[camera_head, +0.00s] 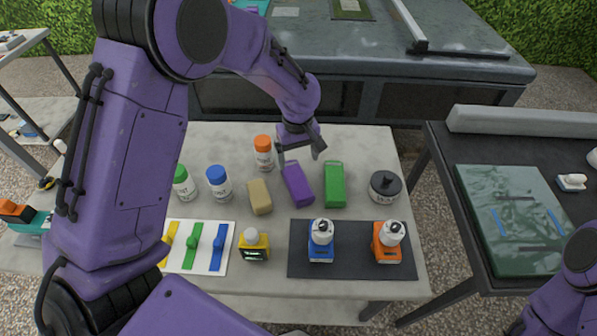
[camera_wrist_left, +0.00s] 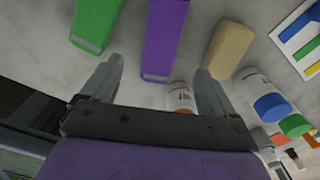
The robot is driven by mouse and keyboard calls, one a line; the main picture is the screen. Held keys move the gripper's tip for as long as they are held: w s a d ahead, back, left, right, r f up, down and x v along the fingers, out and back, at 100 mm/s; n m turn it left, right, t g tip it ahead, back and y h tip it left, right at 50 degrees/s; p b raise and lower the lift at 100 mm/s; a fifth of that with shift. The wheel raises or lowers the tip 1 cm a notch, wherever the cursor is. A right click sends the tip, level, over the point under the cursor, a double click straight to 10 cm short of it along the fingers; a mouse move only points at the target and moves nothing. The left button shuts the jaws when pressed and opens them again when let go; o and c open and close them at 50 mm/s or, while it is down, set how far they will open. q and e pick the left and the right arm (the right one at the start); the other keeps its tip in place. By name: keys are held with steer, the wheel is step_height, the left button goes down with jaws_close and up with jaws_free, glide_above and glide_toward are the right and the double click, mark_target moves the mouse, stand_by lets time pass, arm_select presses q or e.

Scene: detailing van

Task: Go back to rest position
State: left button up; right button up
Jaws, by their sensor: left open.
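My left gripper (camera_head: 300,157) is open and empty above the back part of the light table (camera_head: 365,150). It hovers just behind a purple block (camera_head: 298,185) and a green block (camera_head: 335,193). An orange-capped bottle (camera_head: 263,153) stands just left of it. In the left wrist view, the open left gripper (camera_wrist_left: 159,66) has nothing between its fingers. The purple block (camera_wrist_left: 166,32) lies beyond the fingertips there, and the orange-capped bottle (camera_wrist_left: 181,97) shows partly behind the right finger. My right gripper is out of view; only part of my right arm shows at the lower right.
Nearby stand a tan block (camera_head: 259,198), a blue-capped bottle (camera_head: 217,183), a green-capped bottle (camera_head: 183,183) and a black-lidded jar (camera_head: 385,188). A dark mat (camera_head: 352,268) holds blue and orange sprayer-like items. A dark table (camera_head: 437,143) stands right, across a gap.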

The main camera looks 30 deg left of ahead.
arm_select(q)
steer(key=shift+r, duration=1.55)
